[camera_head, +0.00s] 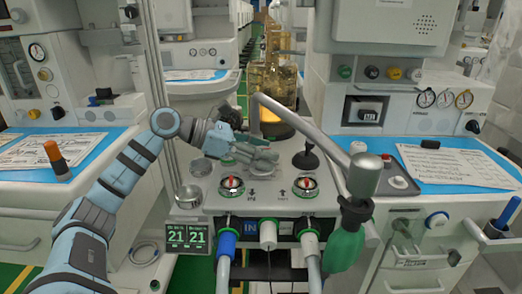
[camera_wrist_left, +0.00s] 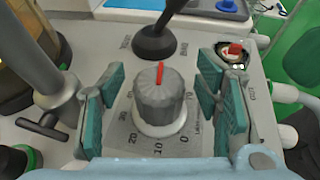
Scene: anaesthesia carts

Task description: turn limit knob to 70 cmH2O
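The limit knob (camera_wrist_left: 160,100) is a grey ribbed knob with a red pointer line, on a pale plate in the left wrist view. Its scale shows 0, 10, 20 and 30 around the near and left side; the line points up the picture, and the marks behind the knob are hidden. My left gripper (camera_wrist_left: 159,92) is open, with one teal finger on each side of the knob and visible gaps between. In the head view my left gripper (camera_head: 254,152) is over the console top and hides the knob. My right gripper is not in view.
A black mushroom-shaped part (camera_head: 306,157) stands right of my left gripper. A curved grey tube arm (camera_head: 310,128) passes behind and to the right. Blue and white hoses hang below.

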